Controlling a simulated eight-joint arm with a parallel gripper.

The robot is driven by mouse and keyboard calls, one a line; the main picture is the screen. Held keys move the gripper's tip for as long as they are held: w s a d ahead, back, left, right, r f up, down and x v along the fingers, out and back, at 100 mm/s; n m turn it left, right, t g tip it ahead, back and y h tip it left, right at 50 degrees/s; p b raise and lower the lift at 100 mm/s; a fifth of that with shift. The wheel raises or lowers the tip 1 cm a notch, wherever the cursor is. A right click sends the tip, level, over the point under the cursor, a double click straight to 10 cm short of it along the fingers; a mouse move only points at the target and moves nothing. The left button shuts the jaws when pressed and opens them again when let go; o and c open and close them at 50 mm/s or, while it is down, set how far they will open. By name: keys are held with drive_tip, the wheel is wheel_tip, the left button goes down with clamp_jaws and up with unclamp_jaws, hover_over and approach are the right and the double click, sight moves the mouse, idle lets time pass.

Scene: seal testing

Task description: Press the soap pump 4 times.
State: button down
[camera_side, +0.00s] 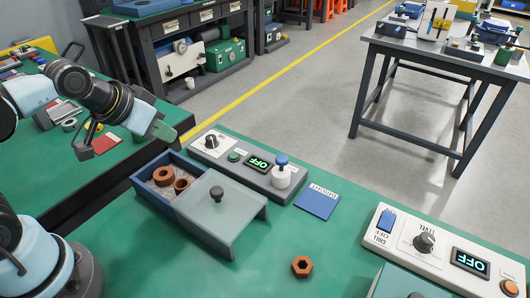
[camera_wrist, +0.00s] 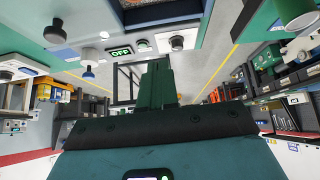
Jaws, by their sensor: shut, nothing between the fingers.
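The soap pump (camera_side: 282,178) is a small white bottle with a blue push head, standing upright at the right end of a grey control panel (camera_side: 262,180). It also shows upside down in the wrist view (camera_wrist: 88,58), left of my fingers. The blue head looks raised. My gripper (camera_side: 160,131) is shut and empty, with green fingers. It hangs in the air above the far left of the blue box, well left of the pump and apart from it. In the wrist view the shut fingers (camera_wrist: 158,85) point away from the camera.
A blue box (camera_side: 150,196) holding brown nuts, with a grey lid (camera_side: 215,210), stands before the panel. A blue card (camera_side: 318,200) lies right of the pump. A brown hex nut (camera_side: 301,266) lies in front. A white OFF panel (camera_side: 440,250) stands at right.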

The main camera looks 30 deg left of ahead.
drive_tip(key=w+d+r+n+h, duration=0.1)
drive_tip(key=w+d+r+n, duration=0.25)
drive_tip(key=w+d, duration=0.5)
wheel_tip(320, 180, up, 2)
drive_tip(key=n+t+h, duration=0.1)
drive_tip(key=n+h, duration=0.1)
hover_over(277, 160)
drive_tip(key=shift+d+t, duration=0.1)
drive_tip(key=shift+t, duration=0.2)
drive_tip(key=shift+f, duration=4.4)
drive_tip(key=shift+f, duration=0.1)
drive_tip(key=shift+f, duration=0.3)
